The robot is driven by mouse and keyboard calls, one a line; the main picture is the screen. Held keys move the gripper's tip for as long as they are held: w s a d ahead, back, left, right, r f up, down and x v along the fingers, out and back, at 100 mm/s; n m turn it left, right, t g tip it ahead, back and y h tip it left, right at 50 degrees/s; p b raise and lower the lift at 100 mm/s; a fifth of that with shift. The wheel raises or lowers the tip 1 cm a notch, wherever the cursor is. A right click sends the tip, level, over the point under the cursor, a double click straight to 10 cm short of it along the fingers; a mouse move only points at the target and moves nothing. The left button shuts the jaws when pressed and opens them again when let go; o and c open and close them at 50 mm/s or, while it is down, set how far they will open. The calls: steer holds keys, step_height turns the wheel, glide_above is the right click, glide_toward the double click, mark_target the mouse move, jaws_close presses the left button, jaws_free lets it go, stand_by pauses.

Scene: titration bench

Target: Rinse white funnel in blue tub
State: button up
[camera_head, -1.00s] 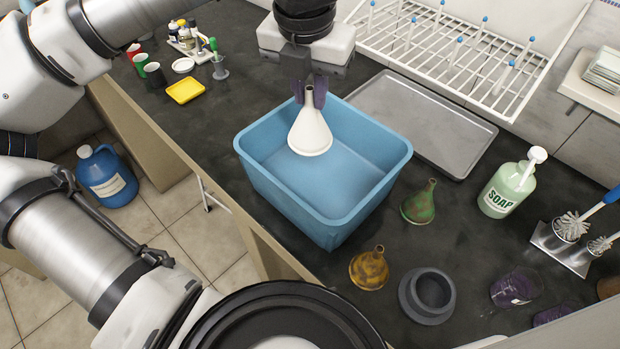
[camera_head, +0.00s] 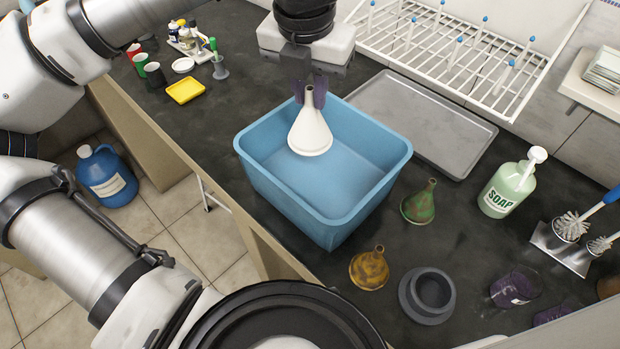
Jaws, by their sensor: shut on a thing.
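The white funnel (camera_head: 311,135) hangs with its wide mouth down and its stem up, over the inside of the blue tub (camera_head: 325,218). My gripper (camera_head: 311,92) is shut on the funnel's stem from above. The funnel's mouth appears to be at or below the level of the tub's rim; I cannot tell whether it touches water. The tub stands on the dark bench near its front edge, and its floor looks plain light blue.
A green funnel (camera_head: 420,201), a yellow-brown funnel (camera_head: 369,269) and a dark round holder (camera_head: 427,294) stand right of the tub. A soap bottle (camera_head: 508,184), brushes (camera_head: 571,227), a metal tray (camera_head: 425,122) and a white drying rack (camera_head: 455,50) are beyond. A yellow dish (camera_head: 185,90) lies at left.

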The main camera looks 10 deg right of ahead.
stand_by(0.6)
steer(key=shift+r+p, duration=1.1)
steer(key=shift+r, duration=0.95)
steer(key=shift+f, duration=0.1)
